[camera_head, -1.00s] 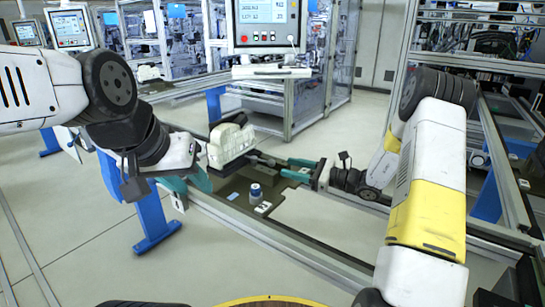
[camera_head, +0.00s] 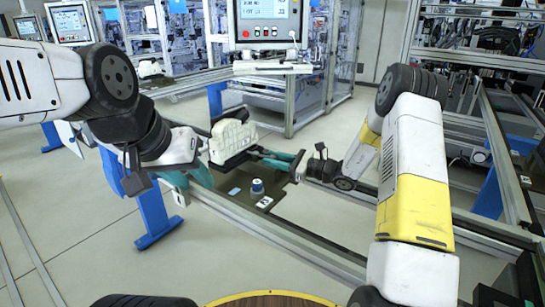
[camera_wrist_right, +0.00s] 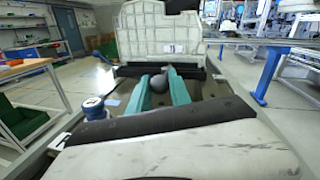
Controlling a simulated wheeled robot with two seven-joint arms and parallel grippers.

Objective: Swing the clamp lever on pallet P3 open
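The pallet (camera_head: 226,190) is a dark plate on the line, carrying a pale ribbed part (camera_head: 232,138), also in the right wrist view (camera_wrist_right: 160,30). I cannot read a P3 mark. A dark round knob (camera_wrist_right: 160,84), apparently the clamp lever's, shows between the teal fingers of my right gripper (camera_wrist_right: 162,82). In the head view, this gripper (camera_head: 266,157) reaches in from the right, fingers apart, low over the pallet. Whether they touch the knob is unclear; the lever's arm is mostly hidden. My left gripper (camera_head: 190,178) points down at the pallet's left side, its fingers apparently apart.
A blue-and-white cylinder (camera_head: 257,187) stands on the pallet near its front, close to my right gripper; it also shows in the right wrist view (camera_wrist_right: 95,107). Conveyor rails (camera_head: 310,243) run below. A screen panel (camera_head: 265,20) stands behind. Open floor lies front left.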

